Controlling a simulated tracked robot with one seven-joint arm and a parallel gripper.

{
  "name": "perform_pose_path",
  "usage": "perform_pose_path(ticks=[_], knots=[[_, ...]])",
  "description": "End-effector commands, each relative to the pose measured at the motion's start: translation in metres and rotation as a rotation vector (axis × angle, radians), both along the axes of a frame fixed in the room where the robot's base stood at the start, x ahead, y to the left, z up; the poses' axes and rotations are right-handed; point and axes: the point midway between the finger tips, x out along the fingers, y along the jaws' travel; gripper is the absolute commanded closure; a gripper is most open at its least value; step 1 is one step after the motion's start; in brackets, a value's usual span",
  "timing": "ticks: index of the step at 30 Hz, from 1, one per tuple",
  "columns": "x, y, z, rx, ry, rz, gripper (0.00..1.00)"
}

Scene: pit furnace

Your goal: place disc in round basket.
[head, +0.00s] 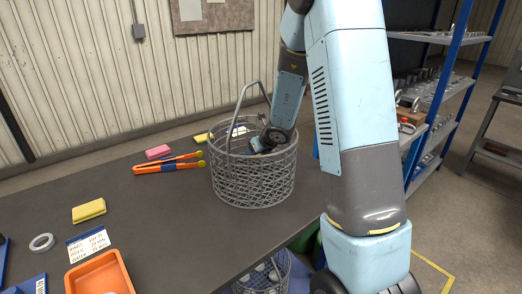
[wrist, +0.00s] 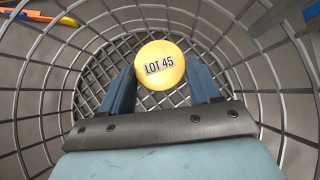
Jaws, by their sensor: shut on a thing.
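The round basket (head: 253,185) is a grey wire basket with a raised handle, standing upright on the dark table in the head view. My gripper (head: 262,143) reaches down into its open top. In the wrist view the yellow disc (wrist: 160,65), labelled LOT 45, is between the two blue fingers of my gripper (wrist: 160,88), which is shut on it. The wire wall and mesh floor of the basket (wrist: 62,95) surround the disc. I cannot tell whether the disc touches the floor. The disc cannot be made out in the head view.
Orange-handled tongs (head: 168,163), a pink block (head: 158,152) and a yellow block (head: 89,210) lie left of the basket. Blue-framed shelves (head: 440,90) stand at right.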

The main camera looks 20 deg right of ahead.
Motion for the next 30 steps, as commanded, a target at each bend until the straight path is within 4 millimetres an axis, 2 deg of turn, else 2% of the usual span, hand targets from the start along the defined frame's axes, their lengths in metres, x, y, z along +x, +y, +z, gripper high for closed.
perform_pose_path(ticks=[7, 8, 15, 24, 30], knots=[[0.0, 0.0, -0.003, 0.002, -0.001, -0.002, 0.9], [0.0, 0.0, -0.004, 0.001, 0.0, -0.002, 0.36], [0.0, -0.001, -0.004, 0.001, 0.0, -0.002, 0.13], [0.0, -0.001, -0.002, 0.0, -0.001, -0.001, 0.12], [-0.002, -0.002, 0.012, 0.001, -0.003, -0.002, 0.12]])
